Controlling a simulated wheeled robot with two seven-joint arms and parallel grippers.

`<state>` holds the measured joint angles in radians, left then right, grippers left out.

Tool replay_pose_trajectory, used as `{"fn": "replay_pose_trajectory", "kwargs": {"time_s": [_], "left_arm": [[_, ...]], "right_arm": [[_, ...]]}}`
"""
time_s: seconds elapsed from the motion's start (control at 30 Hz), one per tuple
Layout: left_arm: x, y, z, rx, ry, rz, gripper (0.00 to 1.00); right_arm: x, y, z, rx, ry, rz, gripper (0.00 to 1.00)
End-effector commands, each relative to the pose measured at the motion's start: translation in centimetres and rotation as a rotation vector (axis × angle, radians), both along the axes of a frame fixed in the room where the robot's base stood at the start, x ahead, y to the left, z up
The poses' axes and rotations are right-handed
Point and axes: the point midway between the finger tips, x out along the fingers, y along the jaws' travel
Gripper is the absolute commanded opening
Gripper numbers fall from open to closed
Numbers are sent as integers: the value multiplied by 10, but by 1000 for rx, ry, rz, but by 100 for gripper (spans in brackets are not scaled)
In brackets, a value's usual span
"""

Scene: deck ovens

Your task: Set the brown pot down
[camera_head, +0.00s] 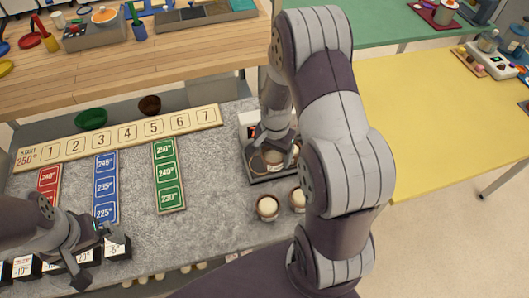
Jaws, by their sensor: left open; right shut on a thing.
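My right gripper (273,140) reaches down over a dark tray device (283,175) right of the middle of the grey counter. It is shut on a small brown pot (273,157), which the fingers and arm partly hide. I cannot tell whether the pot touches the device. Two similar small pots with pale tops, one (267,208) and another (297,199), stand on the counter just in front of the device. My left gripper (88,256) is open at the lower left, close above dark blocks with white number labels (117,248).
A numbered board (120,135) lies along the counter's back edge. Red (48,185), blue (106,187) and green (168,175) temperature strips lie in front of it. Green (91,119) and brown (149,105) bowls sit behind. A yellow table (440,130) stands right. Counter between strips and pots is clear.

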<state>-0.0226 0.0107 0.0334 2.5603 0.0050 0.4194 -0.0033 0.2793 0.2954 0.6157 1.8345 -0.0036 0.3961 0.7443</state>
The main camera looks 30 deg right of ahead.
Motion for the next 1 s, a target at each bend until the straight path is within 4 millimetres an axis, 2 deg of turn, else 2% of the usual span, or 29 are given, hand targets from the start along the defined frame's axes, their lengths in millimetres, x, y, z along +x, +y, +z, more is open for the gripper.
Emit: {"fn": "replay_pose_trajectory", "kwargs": {"time_s": [0.1,0.2,0.3,0.53,0.9,0.93,0.97,1.0], "left_arm": [[0,0,9,0,0,0,100],[0,0,11,0,0,0,100],[0,0,13,0,0,0,100],[0,0,23,0,0,0,100],[0,0,18,0,0,0,100],[0,0,19,0,0,0,100],[0,0,19,0,0,0,100],[0,0,19,0,0,0,100]], "right_arm": [[31,7,-17,0,1,2,38],[49,10,-28,0,0,1,38],[57,12,-35,0,0,-1,38],[58,12,-71,0,0,-1,38],[58,12,-79,0,-1,-1,38],[58,12,-78,-1,-1,-1,86],[58,12,-78,0,0,-1,95],[57,12,-78,0,0,-1,100]]}}
